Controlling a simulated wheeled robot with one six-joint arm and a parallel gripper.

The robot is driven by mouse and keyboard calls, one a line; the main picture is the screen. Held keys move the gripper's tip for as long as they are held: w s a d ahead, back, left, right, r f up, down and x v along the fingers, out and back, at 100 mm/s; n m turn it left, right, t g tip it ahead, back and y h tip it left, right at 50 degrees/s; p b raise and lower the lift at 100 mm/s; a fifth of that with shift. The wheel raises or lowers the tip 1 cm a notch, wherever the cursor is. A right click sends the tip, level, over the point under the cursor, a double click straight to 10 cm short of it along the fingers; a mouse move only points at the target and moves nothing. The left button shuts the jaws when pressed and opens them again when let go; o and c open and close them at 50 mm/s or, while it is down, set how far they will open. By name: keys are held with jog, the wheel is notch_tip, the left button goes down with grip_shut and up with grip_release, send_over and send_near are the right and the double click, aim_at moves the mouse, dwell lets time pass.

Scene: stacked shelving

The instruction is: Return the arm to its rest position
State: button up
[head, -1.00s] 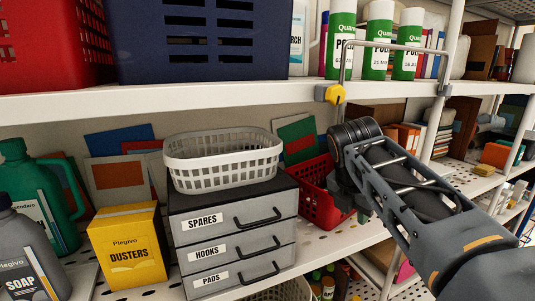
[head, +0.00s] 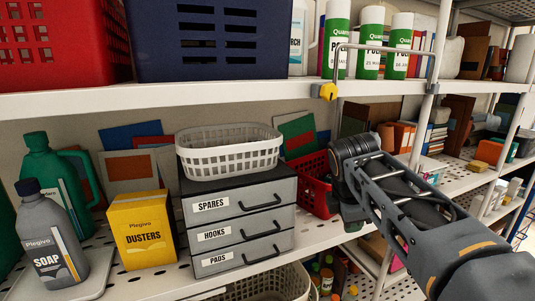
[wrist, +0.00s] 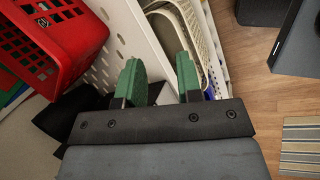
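My arm (head: 400,205) reaches in from the lower right of the head view, in front of the middle shelf. In the wrist view my gripper (wrist: 158,78) shows two green-padded fingers with a clear gap between them, and nothing is held. In the head view the fingertips are mostly hidden by the wrist. The wrist is just right of the red basket (head: 310,180), partly overlapping it in the picture; contact cannot be told. The red basket also shows at the upper left of the wrist view (wrist: 60,45).
The middle shelf holds a grey drawer unit (head: 238,222) with a white basket (head: 228,155) on top, a yellow dusters box (head: 143,230) and a soap bottle (head: 50,240). A shelf edge (head: 220,97) runs above. A cream basket (wrist: 203,35) sits below; wooden floor (wrist: 255,70) is open.

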jog(key=s+a+f+m+y, duration=0.1)
jog(key=s+f+m+y, duration=0.1)
jog(key=s+f+m, duration=1)
notch_tip(320, 180, down, 4)
jog(key=m, duration=0.6)
jog(key=shift+s+a+t+y, duration=0.2)
jog(key=shift+s+t+y, duration=0.05)
jog(key=shift+t+y, duration=0.05)
